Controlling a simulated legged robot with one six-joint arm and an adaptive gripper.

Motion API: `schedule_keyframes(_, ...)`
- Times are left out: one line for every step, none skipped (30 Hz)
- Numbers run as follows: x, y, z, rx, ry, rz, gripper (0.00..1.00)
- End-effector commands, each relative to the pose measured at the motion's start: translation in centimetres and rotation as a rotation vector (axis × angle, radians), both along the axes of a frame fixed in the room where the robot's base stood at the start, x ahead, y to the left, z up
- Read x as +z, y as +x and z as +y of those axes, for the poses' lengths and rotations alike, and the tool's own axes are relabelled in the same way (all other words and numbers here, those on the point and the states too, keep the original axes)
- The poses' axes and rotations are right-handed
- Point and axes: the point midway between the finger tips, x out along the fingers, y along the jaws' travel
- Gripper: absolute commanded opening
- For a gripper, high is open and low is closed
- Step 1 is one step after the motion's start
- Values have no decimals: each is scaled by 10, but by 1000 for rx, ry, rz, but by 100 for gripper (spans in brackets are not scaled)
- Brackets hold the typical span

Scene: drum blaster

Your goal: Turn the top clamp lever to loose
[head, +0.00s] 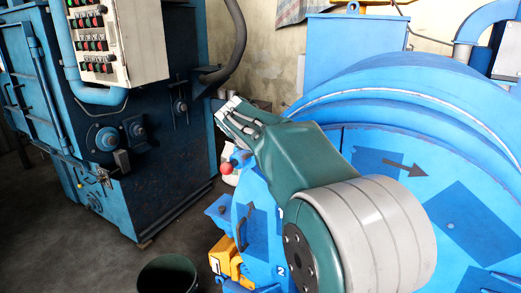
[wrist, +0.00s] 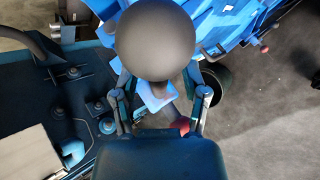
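A red ball knob (head: 227,168) shows in the head view at the left edge of the blue drum machine (head: 400,150), below the end of my arm. In the wrist view a red rounded part (wrist: 181,125), possibly the same knob, sits between my gripper's fingers, partly hidden by the dark palm. My gripper (wrist: 163,85) has its two fingers spread apart. A smooth grey sphere (wrist: 155,40) hides the area around the fingertips; I cannot tell what it belongs to. I see no clear contact with the knob. The lever's own arm and setting are hidden.
A dark blue cabinet (head: 160,150) with a button panel (head: 100,45) stands at the left. A yellow block (head: 228,262) sits low on the drum machine. A dark bin (head: 167,275) stands on the floor. Open floor lies between cabinet and drum.

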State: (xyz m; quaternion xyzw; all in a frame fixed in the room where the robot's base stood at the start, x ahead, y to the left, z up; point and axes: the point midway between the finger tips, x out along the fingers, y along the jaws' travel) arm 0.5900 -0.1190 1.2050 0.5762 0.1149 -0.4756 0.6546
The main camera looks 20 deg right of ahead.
Motion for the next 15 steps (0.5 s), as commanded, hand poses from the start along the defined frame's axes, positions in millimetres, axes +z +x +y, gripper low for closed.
schedule_keyframes(0,0,0,0,0,0,58)
schedule_keyframes(0,0,0,0,0,-1,58)
schedule_keyframes(0,0,0,0,0,-1,58)
schedule_keyframes(0,0,0,0,0,-1,58)
schedule_keyframes(1,0,0,0,0,-2,58)
schedule_keyframes(3,-1,1,0,0,-2,58)
schedule_keyframes(5,-2,3,0,-1,-3,58)
schedule_keyframes(7,-4,5,1,0,-4,58)
schedule_keyframes(11,-7,8,2,-1,-4,58)
schedule_keyframes(15,-10,10,1,-1,-5,58)
schedule_keyframes(19,-13,13,2,-1,-6,58)
schedule_keyframes(25,-17,18,3,-2,-5,58)
schedule_keyframes(29,-20,21,3,-1,-5,58)
schedule_keyframes(34,-24,25,3,-1,-6,58)
schedule_keyframes(39,-28,29,2,-1,-4,58)
